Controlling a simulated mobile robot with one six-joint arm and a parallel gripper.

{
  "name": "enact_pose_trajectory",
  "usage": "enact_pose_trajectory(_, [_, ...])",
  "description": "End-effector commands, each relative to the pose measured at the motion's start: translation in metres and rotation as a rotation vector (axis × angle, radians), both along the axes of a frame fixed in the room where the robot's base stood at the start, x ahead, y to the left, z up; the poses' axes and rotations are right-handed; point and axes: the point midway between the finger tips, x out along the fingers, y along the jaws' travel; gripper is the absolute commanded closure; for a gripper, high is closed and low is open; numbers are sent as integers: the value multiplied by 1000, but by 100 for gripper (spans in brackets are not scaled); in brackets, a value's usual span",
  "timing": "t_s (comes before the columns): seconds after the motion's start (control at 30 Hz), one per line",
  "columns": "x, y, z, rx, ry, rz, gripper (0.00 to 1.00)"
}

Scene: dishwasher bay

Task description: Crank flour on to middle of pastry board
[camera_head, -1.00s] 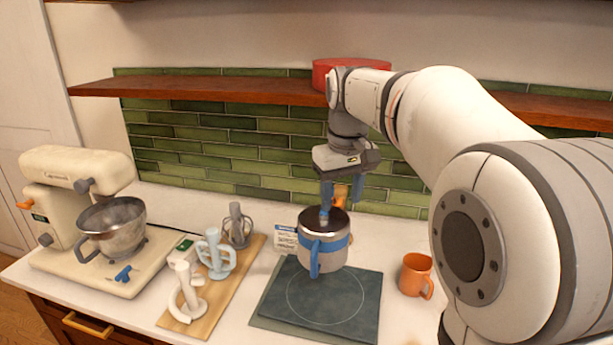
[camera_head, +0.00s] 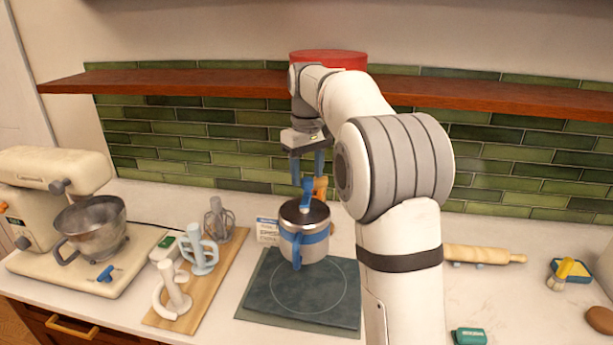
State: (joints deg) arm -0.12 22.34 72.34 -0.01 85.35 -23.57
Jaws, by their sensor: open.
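The flour sifter (camera_head: 316,250) is a silver canister with a blue band and a blue side handle facing me. It stands upright at the back of the dark pastry board (camera_head: 262,305), overlapping the rear of the board's drawn circle. A blue crank (camera_head: 306,201) sticks up from its top. My gripper (camera_head: 308,178) points down just above the crank, its two blue fingers apart. The crank's upper end shows between or just below the fingertips; I cannot tell whether they touch. No flour can be made out on the board.
A stand mixer (camera_head: 50,170) with a steel bowl stands at left. A wooden board (camera_head: 210,290) holds several attachments. A rolling pin (camera_head: 485,255) lies at right. A shelf (camera_head: 180,82) runs above.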

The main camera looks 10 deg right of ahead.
Motion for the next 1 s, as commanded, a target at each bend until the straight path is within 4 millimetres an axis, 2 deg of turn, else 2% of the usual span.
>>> enact_pose_trajectory(0.2, [0, 0, -15, 0, 0, -1, 50])
enact_pose_trajectory(0.43, [0, -1, -16, 0, -1, -2, 50])
enact_pose_trajectory(0.97, [0, -1, -15, 0, -1, -3, 93])
enact_pose_trajectory(1.0, [0, 3, -15, 0, -1, -2, 95])
